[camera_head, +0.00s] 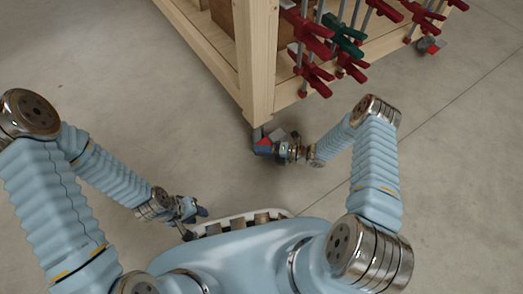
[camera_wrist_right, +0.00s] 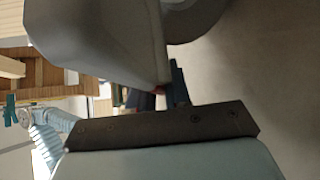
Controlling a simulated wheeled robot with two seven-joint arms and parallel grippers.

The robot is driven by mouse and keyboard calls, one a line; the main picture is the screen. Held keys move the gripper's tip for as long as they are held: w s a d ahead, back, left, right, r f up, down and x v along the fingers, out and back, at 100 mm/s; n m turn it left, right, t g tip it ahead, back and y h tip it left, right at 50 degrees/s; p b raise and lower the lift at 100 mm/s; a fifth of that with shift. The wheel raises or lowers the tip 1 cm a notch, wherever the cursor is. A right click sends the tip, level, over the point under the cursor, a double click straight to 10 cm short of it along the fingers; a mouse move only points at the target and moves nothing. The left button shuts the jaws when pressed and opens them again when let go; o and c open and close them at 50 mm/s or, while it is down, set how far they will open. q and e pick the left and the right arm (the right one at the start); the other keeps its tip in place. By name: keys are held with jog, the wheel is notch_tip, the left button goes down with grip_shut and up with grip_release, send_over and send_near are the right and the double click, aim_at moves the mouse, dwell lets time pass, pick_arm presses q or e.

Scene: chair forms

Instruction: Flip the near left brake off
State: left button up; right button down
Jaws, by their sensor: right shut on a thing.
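The near left caster's red brake (camera_head: 264,145) sits under the front leg of the wooden bench. My right gripper (camera_head: 277,143) is at this caster, with its fingers against the brake area, and is shut on the brake. The fingers and caster overlap, so the exact contact and the brake's tilt cannot be made out. In the right wrist view, a rounded grey part, likely the caster wheel (camera_wrist_right: 195,20), is close at the top, and a tiny spot of red shows near the middle. My left gripper (camera_head: 190,212) is low at the left, away from the bench; its jaw gap is unclear.
The wooden bench (camera_head: 257,65) stands above the caster, its leg close to my right gripper. Red clamps (camera_head: 312,75) and a green clamp (camera_head: 343,35) hang along its side. Another caster with red (camera_head: 430,46) is at the far right. The concrete floor (camera_head: 450,190) is clear.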

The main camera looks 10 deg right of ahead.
jog(key=shift+r+m+t+y, duration=0.3)
jog(key=shift+r+m+y, duration=0.35)
jog(key=shift+m+y, duration=0.4)
jog(key=shift+d+r+m+t+y, duration=0.2)
jog(key=shift+r+m+t+y, duration=0.35)
jog(key=shift+m+y, duration=0.3)
jog(key=c, duration=1.2)
grip_release()
jog(key=shift+o, duration=0.2)
jog(key=v, duration=0.7)
jog(key=shift+s+d, duration=0.1)
jog(key=shift+d, duration=0.1)
jog(key=shift+r, duration=0.1)
